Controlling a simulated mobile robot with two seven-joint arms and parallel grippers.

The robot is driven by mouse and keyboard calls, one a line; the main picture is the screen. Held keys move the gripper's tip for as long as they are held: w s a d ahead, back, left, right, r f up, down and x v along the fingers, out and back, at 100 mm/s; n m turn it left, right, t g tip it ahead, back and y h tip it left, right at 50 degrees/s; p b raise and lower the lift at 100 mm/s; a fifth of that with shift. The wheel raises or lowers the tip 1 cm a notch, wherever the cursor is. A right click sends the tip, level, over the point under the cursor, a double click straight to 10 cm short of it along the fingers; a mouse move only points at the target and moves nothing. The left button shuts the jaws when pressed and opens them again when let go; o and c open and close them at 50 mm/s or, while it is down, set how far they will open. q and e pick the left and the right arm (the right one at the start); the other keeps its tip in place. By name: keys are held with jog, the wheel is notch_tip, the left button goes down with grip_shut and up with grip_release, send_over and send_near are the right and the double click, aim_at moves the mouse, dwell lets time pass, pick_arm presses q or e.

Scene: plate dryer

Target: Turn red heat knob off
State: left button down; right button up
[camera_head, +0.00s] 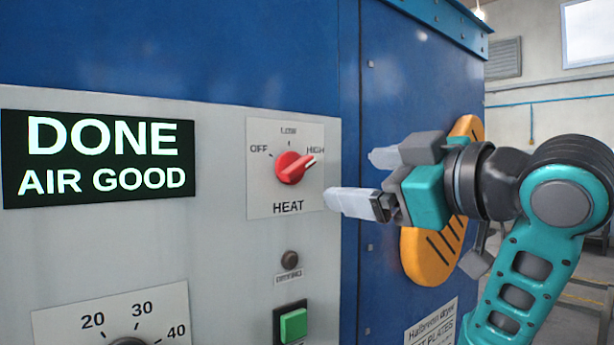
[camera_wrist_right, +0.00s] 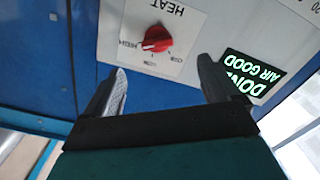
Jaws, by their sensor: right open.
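The red heat knob (camera_head: 292,167) is on a white plate marked OFF, LOW and HIGH above the word HEAT. Its pointer is turned toward HIGH. The knob also shows in the right wrist view (camera_wrist_right: 157,38), where the plate appears upside down. My right gripper (camera_head: 360,180) is open and empty, to the right of the knob and apart from it. In the right wrist view its two fingers (camera_wrist_right: 160,92) are spread wide, with the knob beyond and between them. My left gripper is not in view.
A black display (camera_head: 98,158) reads DONE, AIR GOOD. Below the heat plate are a small dark button (camera_head: 290,260) and a green button (camera_head: 293,325). A numbered dial (camera_head: 125,341) sits at lower left. An orange slotted handle-like part (camera_head: 432,240) is behind my right gripper on the blue cabinet.

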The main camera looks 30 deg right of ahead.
jog(key=p, duration=0.9)
send_near(302, 169)
jog(key=w, duration=0.8)
jog(key=shift+a+b, duration=0.3)
jog(key=shift+b, duration=0.05)
jog(key=shift+w, duration=0.5)
jog(key=shift+c, duration=1.3)
jog(key=c, duration=0.8)
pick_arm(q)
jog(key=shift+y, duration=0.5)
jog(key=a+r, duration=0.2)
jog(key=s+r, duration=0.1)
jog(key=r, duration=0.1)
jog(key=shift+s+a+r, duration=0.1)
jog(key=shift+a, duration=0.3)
